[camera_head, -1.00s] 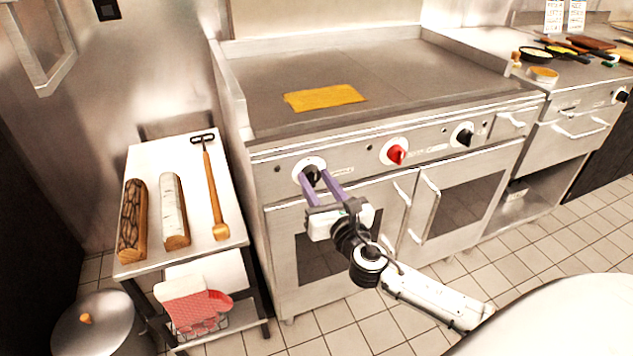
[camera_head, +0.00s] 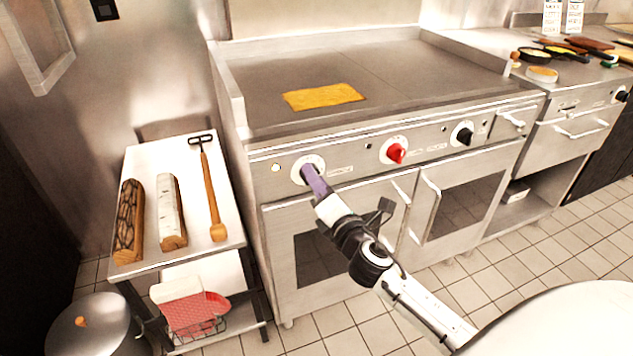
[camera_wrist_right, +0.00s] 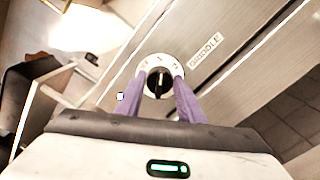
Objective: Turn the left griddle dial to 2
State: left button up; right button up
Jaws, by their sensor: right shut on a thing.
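The left griddle dial (camera_head: 308,169) is on the left of the griddle's front panel. In the right wrist view it is a black knob (camera_wrist_right: 158,84) on a white round plate with marks, beside a GRIDDLE label. My right gripper (camera_head: 311,176) is shut on the dial, with its purple fingers on either side of the knob; the fingers also show in the right wrist view (camera_wrist_right: 160,92). In the head view the fingers hide most of the knob. I cannot read the number it points to. My left gripper is not in view.
A red dial (camera_head: 393,151) and a black dial (camera_head: 462,134) sit further right on the panel. A yellow cloth (camera_head: 323,96) lies on the griddle plate (camera_head: 400,75). A white-topped cart (camera_head: 143,152) stands left. Door handles (camera_head: 425,212) stick out below the panel.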

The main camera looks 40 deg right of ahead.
jog(key=m, duration=0.8)
jog(key=shift+f, duration=0.15)
jog(key=shift+m, duration=0.3)
jog(key=o, duration=1)
jog(key=shift+o, duration=0.2)
